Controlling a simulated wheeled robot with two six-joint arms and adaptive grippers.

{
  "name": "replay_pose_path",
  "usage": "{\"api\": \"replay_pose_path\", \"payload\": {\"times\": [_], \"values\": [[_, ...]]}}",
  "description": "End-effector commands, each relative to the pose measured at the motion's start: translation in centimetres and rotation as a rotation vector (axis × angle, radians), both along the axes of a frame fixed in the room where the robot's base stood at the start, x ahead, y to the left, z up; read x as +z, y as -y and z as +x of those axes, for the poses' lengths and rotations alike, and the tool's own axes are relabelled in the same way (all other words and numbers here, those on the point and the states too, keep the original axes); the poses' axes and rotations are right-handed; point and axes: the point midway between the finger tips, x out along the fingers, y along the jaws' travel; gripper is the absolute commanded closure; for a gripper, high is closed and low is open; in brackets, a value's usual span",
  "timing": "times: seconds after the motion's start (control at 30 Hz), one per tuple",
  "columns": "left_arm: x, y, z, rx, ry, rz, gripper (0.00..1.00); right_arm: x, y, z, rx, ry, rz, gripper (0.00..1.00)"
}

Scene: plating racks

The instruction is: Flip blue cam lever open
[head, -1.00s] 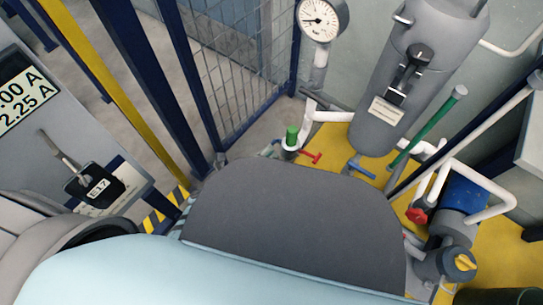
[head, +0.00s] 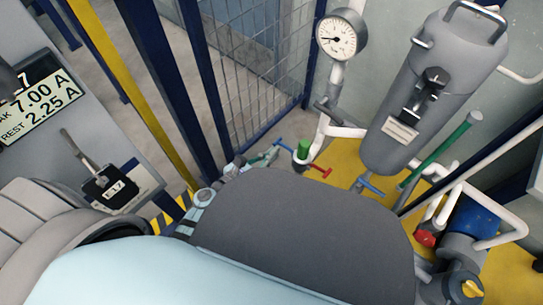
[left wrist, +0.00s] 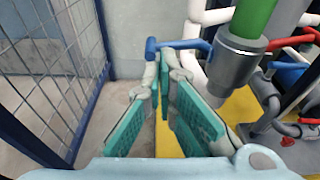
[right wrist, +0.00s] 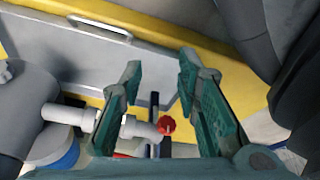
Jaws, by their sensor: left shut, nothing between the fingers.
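The blue cam lever (left wrist: 185,44) sticks out to the left from a grey fitting (left wrist: 236,62) with a green top in the left wrist view. In the head view the blue lever (head: 285,144) is partly seen left of the green top (head: 304,148). A red lever (head: 321,167) sticks out on the other side. My left gripper (head: 269,156) is shut and empty, its fingertips (left wrist: 160,64) close to the lever's free end; I cannot tell whether they touch. My right gripper (right wrist: 158,72) is open and empty in the right wrist view, away from the fitting.
A pressure gauge (head: 342,34) and a grey cylinder (head: 430,90) stand behind the fitting. White pipes (head: 345,131) run close to it. A mesh fence (head: 250,70) stands to the left. A red knob (right wrist: 166,125) shows beyond my right fingers. My own arm hides the foreground.

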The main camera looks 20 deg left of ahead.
Motion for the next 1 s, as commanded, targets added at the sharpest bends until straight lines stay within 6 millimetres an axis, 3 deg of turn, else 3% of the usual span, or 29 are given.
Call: {"api": "replay_pose_path", "payload": {"times": [0.17, 0.47, 0.67, 0.73, 1.0], "values": [[0.8, 0.0, 0.0, 0.0, 0.054, 0.134, 1.0, 0.1, 0.0, 0.0, -0.001, 0.005, 0.0, 0.7], [0.4, -0.1, -0.1, -0.001, 0.051, 0.128, 1.0, -0.2, 0.0, -0.5, 0.001, -0.011, -0.001, 0.7], [-1.3, -0.5, -1.3, -0.01, 0.051, 0.129, 1.0, 1.7, -0.3, 1.6, 0.032, -0.023, -0.007, 0.7], [-2.1, -0.6, -2.0, -0.016, 0.052, 0.131, 1.0, 3.1, -0.5, 2.3, 0.047, -0.033, -0.011, 0.7], [-0.5, -3.1, -7.9, -0.018, 0.051, 0.131, 1.0, 4.7, -0.7, 2.6, 0.057, -0.045, -0.013, 0.7]]}}
